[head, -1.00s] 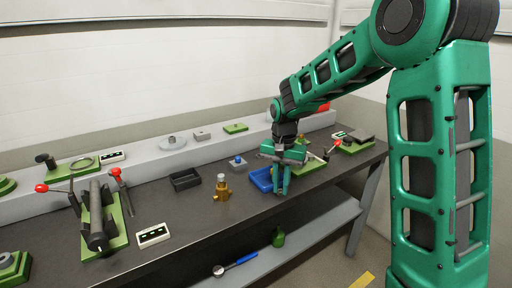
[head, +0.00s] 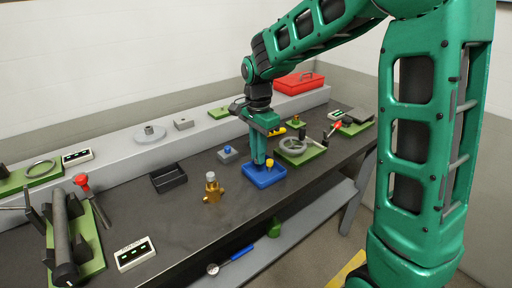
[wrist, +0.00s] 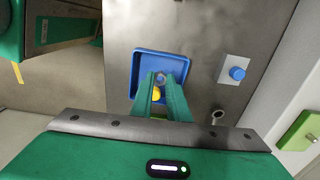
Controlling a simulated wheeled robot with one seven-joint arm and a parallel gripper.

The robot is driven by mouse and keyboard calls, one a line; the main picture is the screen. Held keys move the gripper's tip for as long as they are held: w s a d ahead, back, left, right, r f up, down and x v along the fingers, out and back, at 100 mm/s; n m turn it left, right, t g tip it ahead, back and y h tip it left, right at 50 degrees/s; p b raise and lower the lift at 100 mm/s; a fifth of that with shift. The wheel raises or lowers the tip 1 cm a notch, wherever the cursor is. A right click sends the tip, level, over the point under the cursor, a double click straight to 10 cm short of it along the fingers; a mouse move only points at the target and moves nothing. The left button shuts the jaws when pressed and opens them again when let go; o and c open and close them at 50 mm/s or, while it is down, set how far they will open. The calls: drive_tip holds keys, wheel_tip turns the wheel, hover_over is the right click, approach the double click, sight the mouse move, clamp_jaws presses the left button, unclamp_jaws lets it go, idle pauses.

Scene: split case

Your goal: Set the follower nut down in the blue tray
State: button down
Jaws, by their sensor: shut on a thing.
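The blue tray (head: 281,174) lies on the dark bench, and its raised rim also shows in the wrist view (wrist: 136,58). My gripper (head: 261,166) points down over the tray, its fingertips low inside the tray's outline. In the wrist view the two green fingers (wrist: 161,80) are close together. A small yellow piece (wrist: 156,95) and a blue-grey bit (wrist: 160,78) show between them; I take this to be the follower nut, shut in the fingers. The yellow piece also shows beside the finger in the head view (head: 269,163). Whether it touches the tray floor is hidden.
A brass fitting (head: 212,188) and a black bin (head: 168,178) stand left of the tray. A grey block with a blue knob (head: 228,153) is close behind it. A green fixture with a ring (head: 298,148) is to the right. Bare bench lies in front.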

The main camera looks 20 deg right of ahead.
hover_over(258, 176)
drive_tip(key=shift+s+f, duration=0.1)
drive_tip(key=shift+f, duration=2.25)
drive_tip(key=shift+a+f, duration=0.1)
drive_tip(key=shift+f, duration=0.45)
drive_tip(key=c, duration=1.6)
unclamp_jaws()
drive_tip(key=shift+r, duration=0.1)
wheel_tip(258, 176, up, 10)
drive_tip(key=s+d+r+n, duration=0.2)
drive_tip(key=s+d+n, duration=0.1)
drive_tip(key=s+d, duration=0.95)
drive_tip(key=s+d+f+n, duration=0.1)
drive_tip(key=s, duration=0.5)
drive_tip(key=s+d+f+n, duration=0.1)
drive_tip(key=s+d+n, duration=0.1)
drive_tip(key=s, duration=0.4)
drive_tip(key=s+d+f+n, duration=0.1)
drive_tip(key=s+f+n, duration=0.1)
drive_tip(key=s, duration=0.5)
drive_tip(key=shift+d, duration=0.4)
